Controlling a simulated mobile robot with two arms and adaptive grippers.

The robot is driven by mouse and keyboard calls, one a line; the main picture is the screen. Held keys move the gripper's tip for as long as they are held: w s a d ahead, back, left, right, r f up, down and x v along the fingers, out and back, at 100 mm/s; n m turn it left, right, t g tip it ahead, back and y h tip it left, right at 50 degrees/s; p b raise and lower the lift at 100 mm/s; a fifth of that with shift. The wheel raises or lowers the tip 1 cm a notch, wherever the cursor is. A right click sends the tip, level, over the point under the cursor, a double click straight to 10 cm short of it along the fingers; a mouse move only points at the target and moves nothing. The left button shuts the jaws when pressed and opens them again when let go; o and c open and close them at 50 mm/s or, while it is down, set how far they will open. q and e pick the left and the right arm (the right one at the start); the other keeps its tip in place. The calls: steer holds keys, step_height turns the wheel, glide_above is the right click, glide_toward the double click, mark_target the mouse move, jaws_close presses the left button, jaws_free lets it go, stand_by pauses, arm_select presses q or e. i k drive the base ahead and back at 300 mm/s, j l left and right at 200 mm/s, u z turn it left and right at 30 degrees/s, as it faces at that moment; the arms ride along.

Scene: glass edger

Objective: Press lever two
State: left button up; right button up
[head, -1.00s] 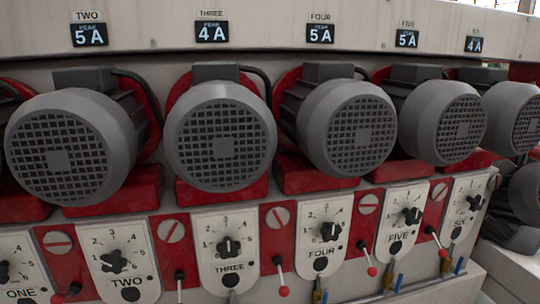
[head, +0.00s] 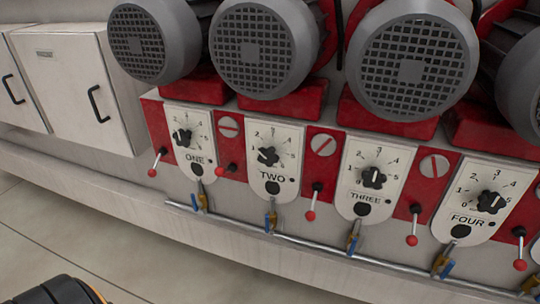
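Neither gripper shows in the head view.
Plates ONE (head: 189,140), THREE (head: 370,177) and FOUR (head: 482,203) flank it, with more levers. Large grey motors (head: 265,48) overhang the panel. A pipe (head: 300,240) with blue-handled valves runs below. A white cabinet (head: 85,85) is at left.

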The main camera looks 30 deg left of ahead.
mark_target(219, 171)
steer(key=u, duration=1.45)
